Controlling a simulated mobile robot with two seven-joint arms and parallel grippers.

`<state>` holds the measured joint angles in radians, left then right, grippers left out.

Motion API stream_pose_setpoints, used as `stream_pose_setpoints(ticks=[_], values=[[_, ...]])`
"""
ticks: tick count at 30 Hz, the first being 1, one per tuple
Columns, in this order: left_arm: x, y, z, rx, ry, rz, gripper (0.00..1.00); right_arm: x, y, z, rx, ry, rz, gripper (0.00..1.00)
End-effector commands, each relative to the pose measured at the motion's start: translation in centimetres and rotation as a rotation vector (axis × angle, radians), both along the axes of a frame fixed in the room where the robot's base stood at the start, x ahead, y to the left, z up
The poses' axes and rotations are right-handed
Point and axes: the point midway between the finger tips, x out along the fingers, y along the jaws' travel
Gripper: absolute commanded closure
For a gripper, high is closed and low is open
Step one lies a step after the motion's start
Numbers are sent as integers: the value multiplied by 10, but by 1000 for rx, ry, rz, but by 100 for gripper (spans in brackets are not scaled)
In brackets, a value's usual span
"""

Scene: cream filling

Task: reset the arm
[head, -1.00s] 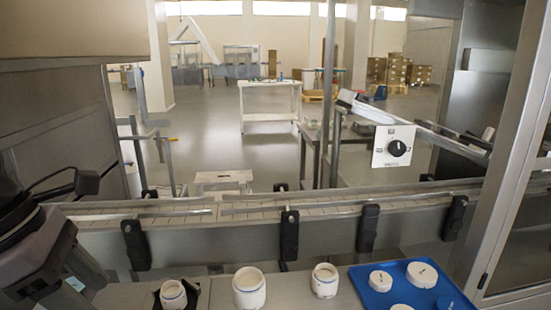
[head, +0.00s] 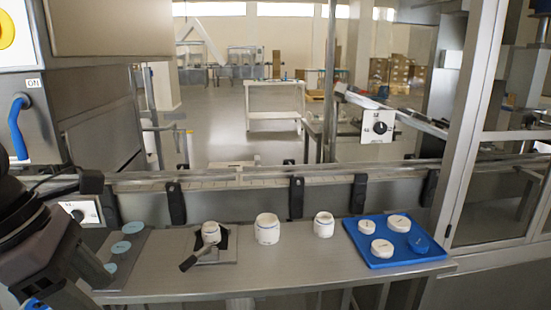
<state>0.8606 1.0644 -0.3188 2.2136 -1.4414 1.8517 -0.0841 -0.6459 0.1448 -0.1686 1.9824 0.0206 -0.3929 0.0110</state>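My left arm comes in at the left edge as dark grey and black links, close to the camera. Its lower end (head: 85,255) hangs in front of the left end of the steel worktop. I cannot make out separate fingertips there, so whether my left gripper is open or shut does not show. Nothing is visibly held. My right arm and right gripper are out of view.
The steel worktop (head: 290,270) holds a white jar (head: 211,233) in a black fixture with a lever (head: 189,263), two white jars (head: 267,230) (head: 323,225), and a blue tray (head: 378,262) of lids. Blue-grey discs (head: 121,248) lie left. A conveyor runs behind.

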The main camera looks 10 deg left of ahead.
Motion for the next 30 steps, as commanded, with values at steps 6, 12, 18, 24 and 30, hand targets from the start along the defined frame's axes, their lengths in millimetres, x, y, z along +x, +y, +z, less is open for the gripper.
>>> stream_pose_setpoints(ticks=[6, 12, 18, 24, 30], values=[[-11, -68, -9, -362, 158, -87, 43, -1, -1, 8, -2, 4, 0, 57], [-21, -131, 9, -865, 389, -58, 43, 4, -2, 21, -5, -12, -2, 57], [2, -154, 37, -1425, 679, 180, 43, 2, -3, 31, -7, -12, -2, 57], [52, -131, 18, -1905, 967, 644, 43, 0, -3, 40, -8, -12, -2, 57], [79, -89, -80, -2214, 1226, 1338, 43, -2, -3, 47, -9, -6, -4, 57]])
